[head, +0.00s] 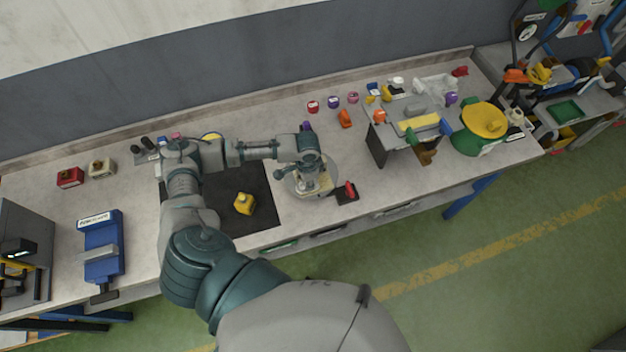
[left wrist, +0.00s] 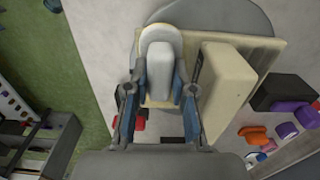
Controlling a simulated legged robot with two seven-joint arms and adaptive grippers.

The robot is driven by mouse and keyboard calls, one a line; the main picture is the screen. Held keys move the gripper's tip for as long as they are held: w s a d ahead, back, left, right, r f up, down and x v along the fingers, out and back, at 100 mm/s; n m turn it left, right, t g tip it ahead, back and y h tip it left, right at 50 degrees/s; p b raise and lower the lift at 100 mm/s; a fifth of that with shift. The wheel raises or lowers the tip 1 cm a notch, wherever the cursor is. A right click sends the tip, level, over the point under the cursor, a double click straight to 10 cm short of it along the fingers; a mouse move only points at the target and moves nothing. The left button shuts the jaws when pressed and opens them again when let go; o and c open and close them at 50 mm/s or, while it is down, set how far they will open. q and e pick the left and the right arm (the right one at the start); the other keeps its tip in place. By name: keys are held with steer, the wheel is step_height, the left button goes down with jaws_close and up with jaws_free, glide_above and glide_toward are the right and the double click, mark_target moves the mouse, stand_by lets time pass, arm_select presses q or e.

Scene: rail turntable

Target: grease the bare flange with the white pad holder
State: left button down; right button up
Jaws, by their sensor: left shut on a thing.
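My left gripper (head: 309,188) is low over the round grey turntable (head: 333,168). In the left wrist view, its two fingers (left wrist: 158,103) are shut on the white pad holder (left wrist: 157,62), a pale piece with a rounded end. The holder lies over a cream plate (left wrist: 272,47) on the turntable. A tall cream block (left wrist: 226,90) stands on that plate, just right of the holder. I cannot tell which face is the bare flange, or whether the pad touches it. In the head view the gripper and wrist hide most of the holder. My right gripper is not in view.
A yellow block (head: 244,203) sits on the black mat (head: 262,217) left of the turntable. A red piece on a black base (head: 347,192) stands close on the right. Further right are a grey stand (head: 378,152) and a green-and-yellow drum (head: 484,121). A blue vise (head: 101,246) is left.

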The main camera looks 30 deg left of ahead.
mark_target(318, 184)
arm_select(q)
steer(key=shift+s+a, duration=0.3)
steer(key=shift+a, duration=0.15)
steer(key=shift+s+a, duration=0.2)
steer(key=shift+s, duration=0.1)
steer(key=shift+d+r, duration=0.1)
steer(key=shift+d, duration=0.3)
steer(key=shift+w+d, duration=0.2)
steer(key=shift+w, duration=0.1)
steer(key=shift+w+d, duration=0.1)
steer(key=shift+w, duration=0.5)
steer(key=shift+f, duration=0.2)
steer(key=shift+w+d, duration=0.25)
steer(key=shift+d, duration=0.35)
steer(key=shift+w+d+r, duration=0.15)
steer(key=shift+w+d, duration=0.4)
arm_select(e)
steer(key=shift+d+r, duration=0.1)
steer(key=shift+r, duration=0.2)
